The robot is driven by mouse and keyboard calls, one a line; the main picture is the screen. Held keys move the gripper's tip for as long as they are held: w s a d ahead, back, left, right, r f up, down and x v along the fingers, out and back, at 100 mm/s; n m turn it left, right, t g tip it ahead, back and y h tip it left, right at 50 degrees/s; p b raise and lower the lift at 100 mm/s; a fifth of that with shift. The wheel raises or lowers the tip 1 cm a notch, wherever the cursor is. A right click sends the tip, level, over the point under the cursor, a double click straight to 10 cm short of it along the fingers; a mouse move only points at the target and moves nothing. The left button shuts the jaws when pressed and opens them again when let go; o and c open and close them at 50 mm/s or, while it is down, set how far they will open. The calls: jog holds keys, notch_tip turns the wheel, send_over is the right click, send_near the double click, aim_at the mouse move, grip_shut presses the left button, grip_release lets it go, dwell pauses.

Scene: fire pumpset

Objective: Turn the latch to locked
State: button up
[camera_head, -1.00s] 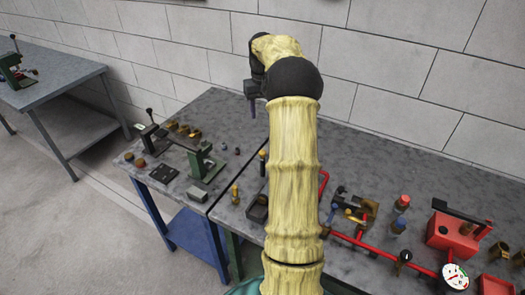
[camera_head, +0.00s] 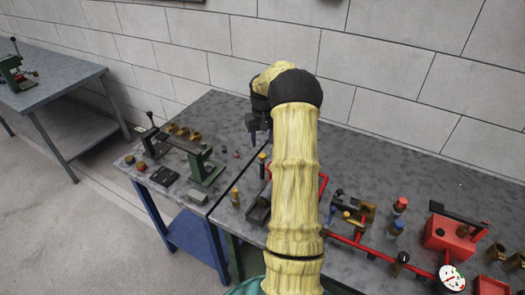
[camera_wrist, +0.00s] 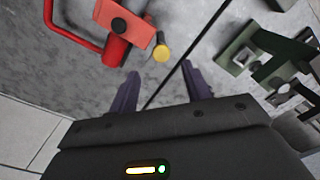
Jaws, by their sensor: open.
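My gripper (camera_wrist: 165,84) is open and empty, its two dark fingers spread apart above the bench top. It also shows in the head view (camera_head: 259,130), partly behind my arm. In the wrist view a red plate with a dark round knob (camera_wrist: 122,20) lies ahead of the fingers, up and to the left. A yellow-topped post (camera_wrist: 161,50) stands beside it, just beyond the fingertips and apart from them. I cannot tell for certain which part is the latch, or its setting.
A red pipe (camera_wrist: 72,35) curves left of the plate. Green fixtures (camera_wrist: 255,52) stand to the right on another bench (camera_head: 165,200), across a dark seam. The red pump box (camera_head: 450,238) and gauge (camera_head: 453,277) stand at the right. Bare bench lies around the fingers.

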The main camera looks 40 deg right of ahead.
aim_at(262, 155)
notch_tip(262, 155, down, 7)
jog(key=shift+w+r+p, duration=0.1)
jog(key=shift+r+p, duration=0.05)
jog(key=shift+p, duration=0.5)
jog(key=shift+c, duration=0.2)
jog(key=c, duration=0.9)
